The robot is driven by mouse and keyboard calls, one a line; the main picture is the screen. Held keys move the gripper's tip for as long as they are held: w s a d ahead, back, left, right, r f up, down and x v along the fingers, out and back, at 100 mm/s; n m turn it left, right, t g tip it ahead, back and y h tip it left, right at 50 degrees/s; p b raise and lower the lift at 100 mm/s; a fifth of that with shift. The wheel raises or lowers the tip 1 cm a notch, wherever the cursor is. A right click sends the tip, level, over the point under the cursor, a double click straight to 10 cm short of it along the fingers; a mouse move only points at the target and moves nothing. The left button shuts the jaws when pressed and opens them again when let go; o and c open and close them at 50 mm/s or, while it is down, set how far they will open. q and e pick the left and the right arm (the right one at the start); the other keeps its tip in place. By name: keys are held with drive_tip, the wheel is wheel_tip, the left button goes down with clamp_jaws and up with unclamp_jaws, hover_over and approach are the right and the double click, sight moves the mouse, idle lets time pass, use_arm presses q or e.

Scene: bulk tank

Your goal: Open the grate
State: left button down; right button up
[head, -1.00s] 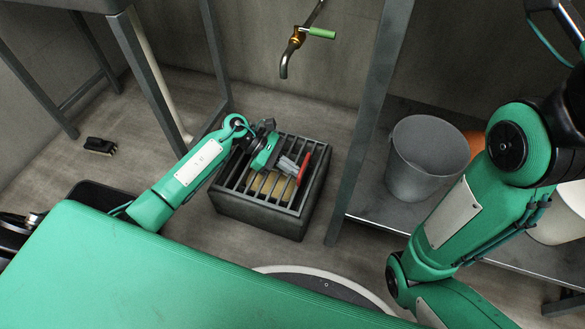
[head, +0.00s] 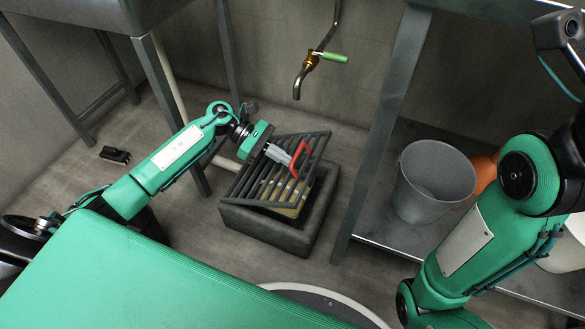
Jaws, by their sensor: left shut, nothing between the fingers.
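The grate (head: 252,183) is a dark frame of parallel bars over a dark square box (head: 265,226) on the floor. It is tilted, its far right side raised above the box rim and its near left side low at the rim. A red handle (head: 304,152) stands on the grate. My left gripper (head: 284,158) is shut, its grey fingers at the red handle; whether they pass through or under it, I cannot tell. Something yellowish (head: 290,205) shows inside the box between the bars. My right gripper is out of view; only the right arm shows.
A brass tap with a green lever (head: 335,57) hangs on the wall behind the box. A grey bucket (head: 432,182) stands on a low shelf at the right, behind a metal post (head: 382,130). A black brush-like object (head: 115,155) lies on the floor at left.

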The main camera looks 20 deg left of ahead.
sight(275, 171)
use_arm(q)
drive_tip(key=shift+a+r, duration=1.1)
drive_tip(key=shift+a, duration=0.15)
drive_tip(key=shift+r, duration=0.1)
idle(0.3)
